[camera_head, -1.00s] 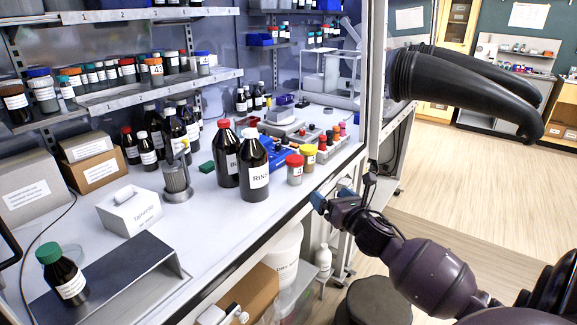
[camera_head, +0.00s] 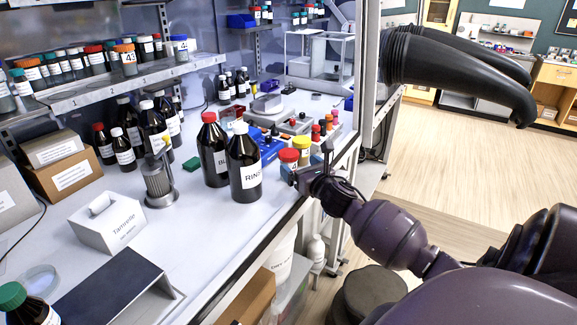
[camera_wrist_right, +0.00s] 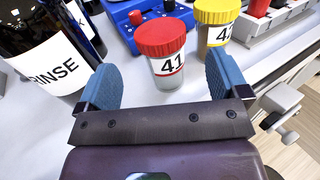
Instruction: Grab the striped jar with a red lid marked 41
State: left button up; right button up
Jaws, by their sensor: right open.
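The jar with a red lid (camera_wrist_right: 166,64) carries a label reading 41 in the right wrist view. It stands upright on the bench, and in the head view (camera_head: 289,158) it is partly hidden behind my right gripper. My right gripper (camera_wrist_right: 168,88) is open, with its blue fingers apart on either side of the jar's near side. The jar lies ahead of and between the fingertips and does not appear gripped. In the head view my right gripper (camera_head: 303,178) is at the bench's front edge. My left gripper is not in view.
A yellow-lidded jar (camera_wrist_right: 216,22) stands close behind and right of the red-lidded one. A dark RINSE bottle (camera_wrist_right: 40,55) stands close to the left finger.

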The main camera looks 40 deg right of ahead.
aim_at(294, 161)
jog(key=shift+w+d, duration=0.1)
jog(key=shift+w, duration=0.2)
jog(key=shift+x, duration=2.3)
